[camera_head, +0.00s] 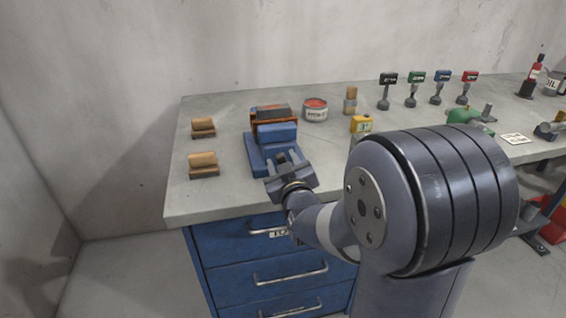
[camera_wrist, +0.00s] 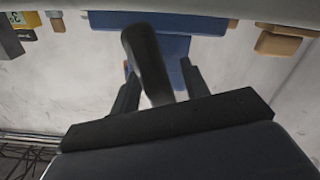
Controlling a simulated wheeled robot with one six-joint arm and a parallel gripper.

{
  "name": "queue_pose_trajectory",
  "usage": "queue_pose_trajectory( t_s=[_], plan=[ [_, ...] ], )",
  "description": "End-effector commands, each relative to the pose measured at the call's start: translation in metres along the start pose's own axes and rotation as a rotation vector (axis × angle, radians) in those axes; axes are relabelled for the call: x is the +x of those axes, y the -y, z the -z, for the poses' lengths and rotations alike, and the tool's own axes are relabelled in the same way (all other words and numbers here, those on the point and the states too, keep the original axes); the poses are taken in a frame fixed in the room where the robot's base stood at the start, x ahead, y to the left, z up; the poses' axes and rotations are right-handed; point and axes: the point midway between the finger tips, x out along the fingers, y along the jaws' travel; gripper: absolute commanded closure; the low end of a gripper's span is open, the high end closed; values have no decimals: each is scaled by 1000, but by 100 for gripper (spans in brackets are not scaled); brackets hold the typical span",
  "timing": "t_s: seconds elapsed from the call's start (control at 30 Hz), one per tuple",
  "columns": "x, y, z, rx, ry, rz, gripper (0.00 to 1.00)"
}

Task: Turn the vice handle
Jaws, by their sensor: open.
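The blue vice (camera_head: 258,151) stands on the left part of the workbench, with an orange and dark block at its rear. My gripper (camera_head: 287,160) is at the vice's front side, fingers pointing toward it. In the wrist view the vice's blue body (camera_wrist: 185,46) fills the top middle. A dark rod, which looks like the vice handle (camera_wrist: 148,62), reaches down between the two spread fingers of my gripper (camera_wrist: 160,90). The fingers are open, with gaps visible beside the rod. Its lower end is hidden behind the gripper's palm. In the head view my gripper hides the handle.
Two wooden blocks (camera_head: 203,160) on dark bases sit left of the vice. A red-topped tin (camera_head: 315,110), a yellow-tagged item (camera_head: 361,125) and several tagged tools (camera_head: 412,90) stand to the right. Blue drawers (camera_head: 275,262) are below the bench's front edge.

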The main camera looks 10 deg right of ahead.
Motion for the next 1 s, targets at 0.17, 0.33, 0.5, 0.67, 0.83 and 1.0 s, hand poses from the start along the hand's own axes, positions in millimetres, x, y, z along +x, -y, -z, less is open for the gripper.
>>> queue_pose_trajectory(
  t_s=[0.17, 0.33, 0.5, 0.67, 0.83, 1.0],
  plan=[
    [0, 0, 0, 0, 0, 0, 60],
    [0, 0, 0, 0, 0, 0, 74],
    [0, 0, 0, 0, 0, 0, 87],
    [0, 0, 0, 0, 0, 0, 100],
    [0, 0, 0, 7, 0, 0, 100],
    [0, 0, -2, 51, -2, 0, 100]
  ],
)
